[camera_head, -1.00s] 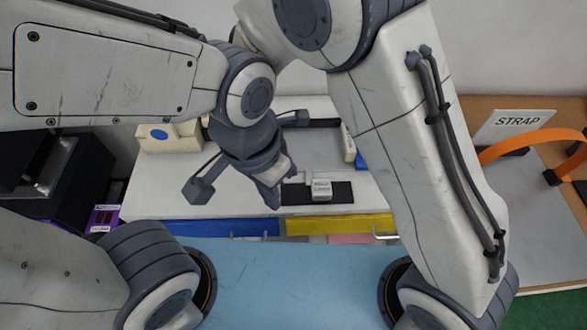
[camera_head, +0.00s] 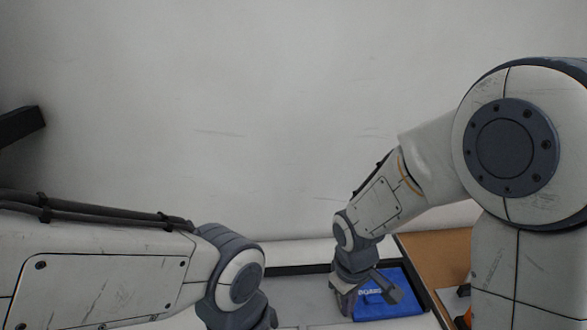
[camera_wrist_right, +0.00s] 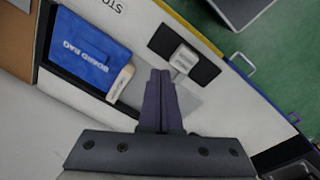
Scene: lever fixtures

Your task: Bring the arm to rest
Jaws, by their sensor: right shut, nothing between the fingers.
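My right arm (camera_head: 380,205) reaches in from the right in the head view. Its gripper (camera_wrist_right: 161,75) is shut and empty, its dark fingers together in the right wrist view. In the head view this gripper (camera_head: 347,301) is low, just left of a blue board bag (camera_head: 385,302). My left arm (camera_head: 110,275) crosses the lower left of the head view. Its fingers are below the frame edge.
The blue bag (camera_wrist_right: 88,48) lies in a dark tray beside a pale block (camera_wrist_right: 120,83). A small white block (camera_wrist_right: 184,58) sits on a black strip (camera_wrist_right: 205,70). A brown board (camera_head: 440,262) is at the right. The wall fills the back.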

